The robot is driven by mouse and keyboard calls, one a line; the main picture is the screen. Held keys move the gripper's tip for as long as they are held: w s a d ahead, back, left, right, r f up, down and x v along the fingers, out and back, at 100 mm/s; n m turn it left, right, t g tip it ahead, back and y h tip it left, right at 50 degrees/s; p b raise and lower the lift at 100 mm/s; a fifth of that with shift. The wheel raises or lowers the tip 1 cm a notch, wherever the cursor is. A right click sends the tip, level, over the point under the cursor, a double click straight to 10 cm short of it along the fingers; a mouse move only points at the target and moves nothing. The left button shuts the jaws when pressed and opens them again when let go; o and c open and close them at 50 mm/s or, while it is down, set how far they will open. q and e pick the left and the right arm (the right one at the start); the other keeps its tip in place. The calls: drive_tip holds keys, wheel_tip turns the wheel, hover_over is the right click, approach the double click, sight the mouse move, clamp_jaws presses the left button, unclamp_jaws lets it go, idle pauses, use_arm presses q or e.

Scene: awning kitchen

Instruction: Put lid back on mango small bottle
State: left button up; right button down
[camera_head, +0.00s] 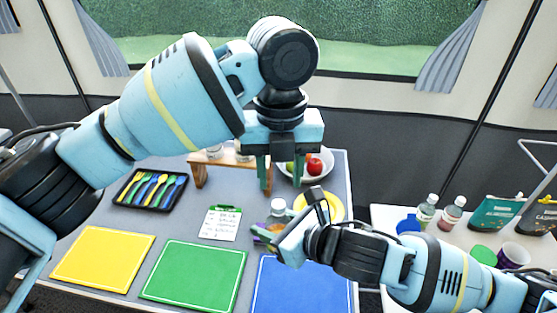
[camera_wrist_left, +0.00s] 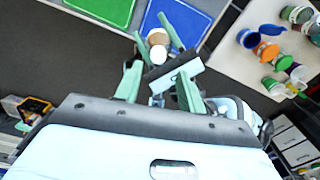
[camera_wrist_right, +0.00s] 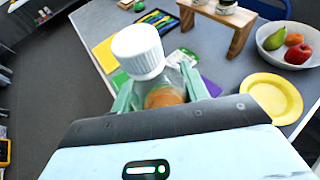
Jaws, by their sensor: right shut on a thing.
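The mango small bottle (camera_wrist_right: 166,97) is clear, with orange contents low in it. My right gripper (camera_head: 272,236) is shut on the bottle, which is held above the table. The white ribbed lid (camera_wrist_right: 138,52) is at the bottle's mouth; I cannot tell whether it is fully seated. The lid also shows in the head view (camera_head: 278,204) and, as a pale round top beside the brownish bottle, in the left wrist view (camera_wrist_left: 158,37). My left gripper (camera_head: 281,183) points down just above and behind the lid. Its fingers are apart with nothing between them.
Yellow (camera_head: 102,257), green (camera_head: 193,274) and blue (camera_head: 300,287) mats lie along the table front. A yellow plate (camera_head: 332,204), fruit bowl (camera_head: 318,172), wooden stand (camera_head: 203,170), cutlery tray (camera_head: 150,188) and clipboard (camera_head: 220,223) lie behind. The right-hand table (camera_head: 395,215) holds bottles and cups.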

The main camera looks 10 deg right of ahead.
sight(278, 204)
use_arm(q)
drive_tip(key=n, duration=0.5)
drive_tip(key=shift+r, duration=0.2)
drive_tip(key=n, duration=0.3)
drive_tip(key=shift+r, duration=0.1)
drive_tip(key=n, duration=0.6)
drive_tip(key=shift+r, duration=0.25)
drive_tip(key=n, duration=0.3)
drive_tip(key=shift+a+r+n, duration=0.1)
drive_tip(key=shift+r+n, duration=0.05)
drive_tip(key=shift+n, duration=0.15)
drive_tip(key=n, duration=0.4)
drive_tip(key=shift+r+n, duration=0.15)
drive_tip(key=shift+n, duration=0.15)
drive_tip(key=n, duration=0.7)
drive_tip(key=shift+r, duration=0.3)
drive_tip(key=shift+f, duration=4.05)
